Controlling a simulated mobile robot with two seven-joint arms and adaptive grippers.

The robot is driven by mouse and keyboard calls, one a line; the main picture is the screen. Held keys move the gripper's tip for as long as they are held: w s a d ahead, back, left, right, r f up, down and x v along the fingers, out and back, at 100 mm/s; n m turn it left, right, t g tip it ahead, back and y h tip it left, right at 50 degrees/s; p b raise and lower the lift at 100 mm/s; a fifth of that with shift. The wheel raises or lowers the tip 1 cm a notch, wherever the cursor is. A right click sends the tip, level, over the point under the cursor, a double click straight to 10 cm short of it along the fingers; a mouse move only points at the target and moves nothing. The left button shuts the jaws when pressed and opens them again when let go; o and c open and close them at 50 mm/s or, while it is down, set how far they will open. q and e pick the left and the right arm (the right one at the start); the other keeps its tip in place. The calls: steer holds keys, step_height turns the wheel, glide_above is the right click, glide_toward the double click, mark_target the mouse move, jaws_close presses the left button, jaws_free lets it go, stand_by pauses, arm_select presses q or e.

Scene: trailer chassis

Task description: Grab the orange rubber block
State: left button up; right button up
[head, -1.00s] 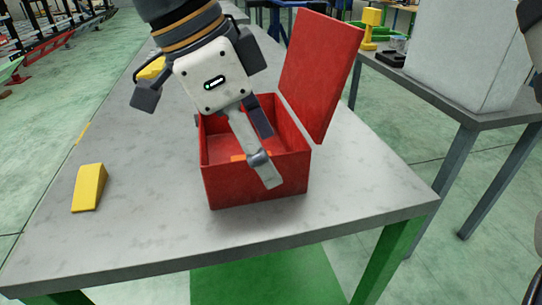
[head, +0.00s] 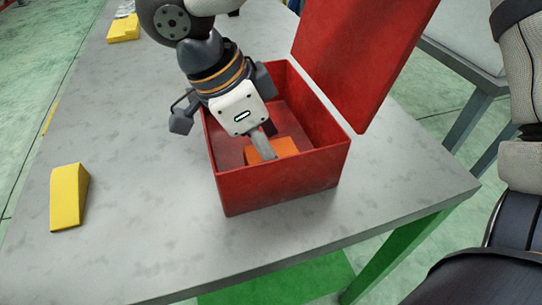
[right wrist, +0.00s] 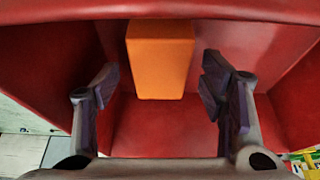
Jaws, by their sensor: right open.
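The orange rubber block (head: 285,147) lies inside the open red box (head: 285,187), near its front wall. The right wrist view also shows the block (right wrist: 160,60), with its top end against a red wall. My right gripper (head: 267,139) reaches down into the box, close to the block. In the wrist view its fingers stand apart, one on each side of the block's line, with gaps on both sides. Its far finger is partly hidden in the head view. My left gripper is not in view.
The box's raised red lid (head: 365,50) stands up on the right side. A yellow wedge (head: 68,197) lies on the grey table (head: 130,150) to the left, and another yellow piece (head: 123,29) is at the back. The table's front left is clear.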

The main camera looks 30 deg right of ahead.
steer(key=shift+d+f, duration=0.25)
steer(key=shift+f, duration=0.3)
steer(key=c, duration=1.4)
